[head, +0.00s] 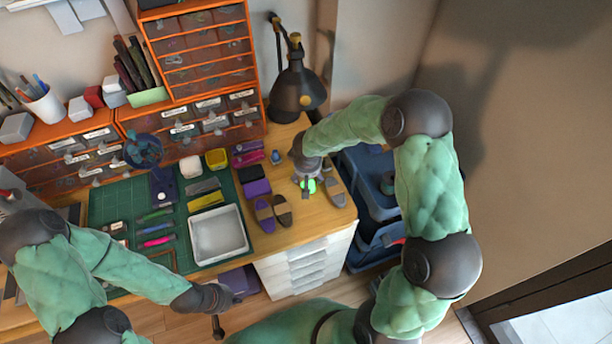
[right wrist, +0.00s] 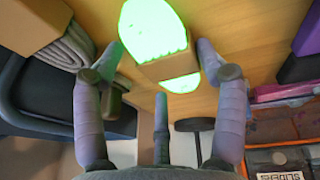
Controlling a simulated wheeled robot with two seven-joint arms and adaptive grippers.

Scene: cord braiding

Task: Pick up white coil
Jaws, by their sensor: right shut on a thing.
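A bright green, glowing coil (head: 312,186) with a tan band lies near the right end of the wooden desk. It also shows between my fingers in the right wrist view (right wrist: 150,27). My right gripper (head: 307,181) is over this coil from above, its fingers shut on it. A pale grey-white coil (head: 336,193) with a tan band lies just right of it; in the right wrist view it is at the upper left (right wrist: 70,45). A purple coil (head: 264,214) and a dark brown coil (head: 283,212) lie to the left. My left gripper (head: 232,298) is low before the desk; its finger opening is unclear.
A white tray (head: 219,256) sits on the green cutting mat (head: 103,208). Orange drawer units (head: 203,50) and a black lamp (head: 296,90) stand at the back. Blue bins (head: 368,180) are right of the desk. Bare wood shows around the coils.

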